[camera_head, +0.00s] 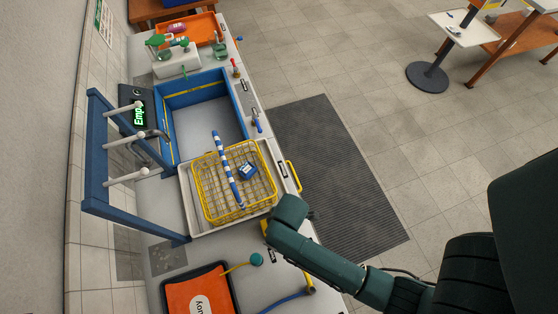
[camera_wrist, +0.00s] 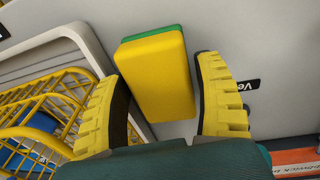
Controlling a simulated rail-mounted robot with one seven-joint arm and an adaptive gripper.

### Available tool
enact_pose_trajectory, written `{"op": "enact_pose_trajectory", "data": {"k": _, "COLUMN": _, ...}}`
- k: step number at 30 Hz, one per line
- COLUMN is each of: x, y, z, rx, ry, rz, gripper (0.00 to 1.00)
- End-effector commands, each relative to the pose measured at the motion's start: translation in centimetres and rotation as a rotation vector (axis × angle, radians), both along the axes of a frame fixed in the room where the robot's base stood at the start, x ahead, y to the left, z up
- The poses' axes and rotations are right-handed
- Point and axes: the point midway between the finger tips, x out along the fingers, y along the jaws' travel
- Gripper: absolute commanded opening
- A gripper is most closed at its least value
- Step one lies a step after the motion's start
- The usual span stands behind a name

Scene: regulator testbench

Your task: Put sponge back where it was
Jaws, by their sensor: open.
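The sponge (camera_wrist: 158,78), yellow with a green layer along its far edge, is in the wrist view on the light grey counter, just beyond the pale tray's rim. My gripper (camera_wrist: 168,95) is open, with one yellow ribbed finger on each side of the sponge. A gap shows at the right finger; I cannot tell whether the left finger touches the sponge. In the head view my arm hides the sponge, and only a small yellow bit of what seems to be my gripper (camera_head: 264,228) shows beside the tray.
A yellow wire basket (camera_head: 205,191) holding a blue-and-white striped stick (camera_head: 225,165) and a small blue item (camera_head: 247,171) sits in the pale tray (camera_head: 189,207). A blue-edged sink (camera_head: 207,115) and blue frame (camera_head: 97,150) stand beyond. An orange-black pad (camera_head: 236,304) lies nearer.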

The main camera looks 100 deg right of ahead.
Motion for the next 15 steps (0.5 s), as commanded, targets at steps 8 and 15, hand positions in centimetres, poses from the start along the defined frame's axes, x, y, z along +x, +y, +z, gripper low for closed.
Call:
{"op": "enact_pose_trajectory", "data": {"k": 8, "x": -0.5, "y": 0.3, "z": 5.7, "rx": -0.005, "ry": -0.005, "rz": 0.000, "gripper": 0.72}}
{"op": "enact_pose_trajectory", "data": {"k": 15, "x": -1.1, "y": 0.7, "z": 10.7, "rx": -0.004, "ry": -0.004, "rz": 0.000, "gripper": 0.72}}
